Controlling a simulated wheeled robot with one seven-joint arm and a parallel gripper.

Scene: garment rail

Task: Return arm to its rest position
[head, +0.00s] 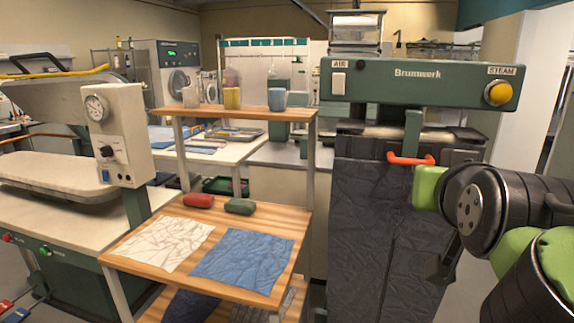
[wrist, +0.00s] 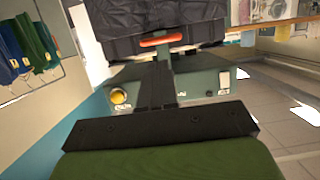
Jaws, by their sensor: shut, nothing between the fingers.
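My gripper (wrist: 158,68) shows in the wrist view as two dark fingers close together, with a black bar and green body behind them. It is shut and empty. In the head view my black and green arm is bent at the right edge, in front of the garment press. I cannot clearly make out the fingertips there. The press's orange handle (head: 410,159) is just left of my arm in the head view. The handle also shows near the top of the wrist view (wrist: 164,39), beyond the fingers and apparently clear of them.
The green press head (head: 430,82), with a yellow button (head: 498,93), stands behind my arm. A dark quilted pad (head: 365,215) hangs below it. A wooden shelf unit (head: 120,250) with a white cloth (head: 160,243) and a blue cloth (head: 243,259) stands left of the press.

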